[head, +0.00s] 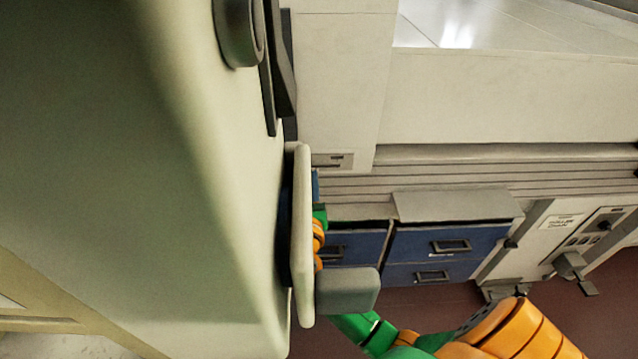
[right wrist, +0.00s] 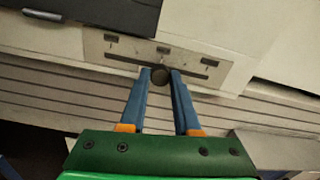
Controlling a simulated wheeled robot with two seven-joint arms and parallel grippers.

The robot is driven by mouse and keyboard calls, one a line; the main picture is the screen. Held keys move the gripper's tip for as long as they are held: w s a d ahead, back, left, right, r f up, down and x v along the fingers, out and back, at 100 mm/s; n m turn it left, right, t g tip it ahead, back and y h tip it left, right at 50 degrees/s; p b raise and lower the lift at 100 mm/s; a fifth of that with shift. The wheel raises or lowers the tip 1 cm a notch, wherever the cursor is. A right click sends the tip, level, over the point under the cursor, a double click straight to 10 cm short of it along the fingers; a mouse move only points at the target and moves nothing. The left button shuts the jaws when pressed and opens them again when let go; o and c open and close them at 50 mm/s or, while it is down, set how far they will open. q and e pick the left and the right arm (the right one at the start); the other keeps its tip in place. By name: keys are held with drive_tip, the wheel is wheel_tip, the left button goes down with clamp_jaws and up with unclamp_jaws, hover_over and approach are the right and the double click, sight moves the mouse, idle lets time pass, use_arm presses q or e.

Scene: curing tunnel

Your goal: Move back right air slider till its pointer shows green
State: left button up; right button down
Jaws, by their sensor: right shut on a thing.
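The air slider's beige plate (right wrist: 195,65) shows in the right wrist view, with a dark slot and several small dark marks. A dark round knob (right wrist: 160,77) sits at the slot. My right gripper (right wrist: 160,74) is shut on this knob, one blue finger on each side. I see no green at the plate, and the pointer cannot be made out. In the head view a grey plate with dark marks (head: 332,160) is partly hidden by a cream panel. My right gripper (head: 316,186) is mostly hidden behind that panel. My left gripper is not in view.
A large cream body (head: 130,150) fills the left of the head view, with a thin panel (head: 303,240) standing off it. Blue drawers (head: 450,242) and a control panel (head: 575,235) stand at the lower right. Ribbed cladding (head: 480,172) runs below the white housing.

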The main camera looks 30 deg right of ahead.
drive_tip(key=c, duration=0.6)
unclamp_jaws()
drive_tip(key=b+v, duration=0.1)
drive_tip(key=v, duration=0.6)
drive_tip(key=shift+f, duration=0.1)
